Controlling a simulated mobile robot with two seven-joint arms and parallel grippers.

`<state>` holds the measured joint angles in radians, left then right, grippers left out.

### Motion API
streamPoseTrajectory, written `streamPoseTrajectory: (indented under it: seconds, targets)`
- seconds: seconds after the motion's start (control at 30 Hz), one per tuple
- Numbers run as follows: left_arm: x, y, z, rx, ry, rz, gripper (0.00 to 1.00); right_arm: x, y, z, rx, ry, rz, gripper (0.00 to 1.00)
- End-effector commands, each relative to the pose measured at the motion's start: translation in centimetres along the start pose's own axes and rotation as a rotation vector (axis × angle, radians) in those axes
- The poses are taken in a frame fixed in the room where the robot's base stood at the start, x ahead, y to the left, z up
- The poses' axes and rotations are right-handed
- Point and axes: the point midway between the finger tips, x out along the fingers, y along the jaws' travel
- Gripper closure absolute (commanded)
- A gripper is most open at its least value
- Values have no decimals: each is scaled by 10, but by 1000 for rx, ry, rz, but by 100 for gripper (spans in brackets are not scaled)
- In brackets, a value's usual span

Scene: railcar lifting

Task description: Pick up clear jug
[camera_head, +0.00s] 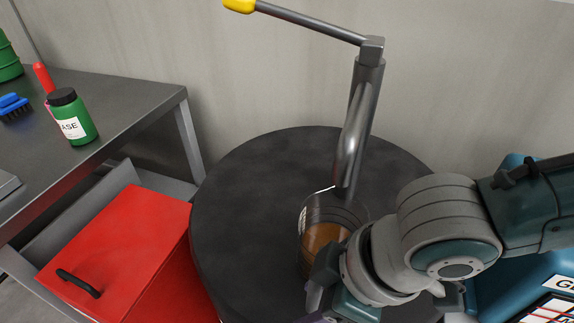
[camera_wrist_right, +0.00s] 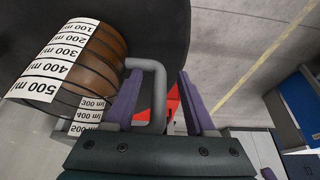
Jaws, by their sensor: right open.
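The clear jug (camera_head: 325,236) holds brown liquid and stands on a round dark top, below a metal spout. In the right wrist view the jug (camera_wrist_right: 92,66) shows its white millilitre scale, and its grey handle (camera_wrist_right: 157,92) reaches between my right gripper's fingers. My right gripper (camera_wrist_right: 160,98) is open, with one purple-grey finger on each side of the handle; whether either finger touches it, I cannot tell. In the head view my right arm and wrist hide the jug's lower right side. My left gripper is in neither view.
The metal pipe (camera_head: 357,130) with a yellow-tipped lever rises from the dark round top (camera_head: 240,215). A red toolbox (camera_head: 125,245) stands to the left. A grey workbench (camera_head: 120,90) carries a green bottle (camera_head: 73,117) and a blue brush (camera_head: 14,107).

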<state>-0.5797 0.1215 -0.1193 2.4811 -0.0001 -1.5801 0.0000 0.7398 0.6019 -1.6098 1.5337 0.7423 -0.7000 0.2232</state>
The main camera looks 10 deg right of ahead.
Motion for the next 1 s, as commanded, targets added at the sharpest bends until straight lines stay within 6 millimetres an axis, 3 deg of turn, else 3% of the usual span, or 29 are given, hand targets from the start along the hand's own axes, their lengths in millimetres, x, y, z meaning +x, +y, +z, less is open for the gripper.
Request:
streamPoseTrajectory:
  seconds: [0.23,0.73,1.0]
  targets:
    - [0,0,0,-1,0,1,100,2,0,0,-1,0,0,45]
    - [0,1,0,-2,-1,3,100,1,0,0,-1,0,0,100]
    - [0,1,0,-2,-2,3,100,1,0,0,-1,0,0,100]
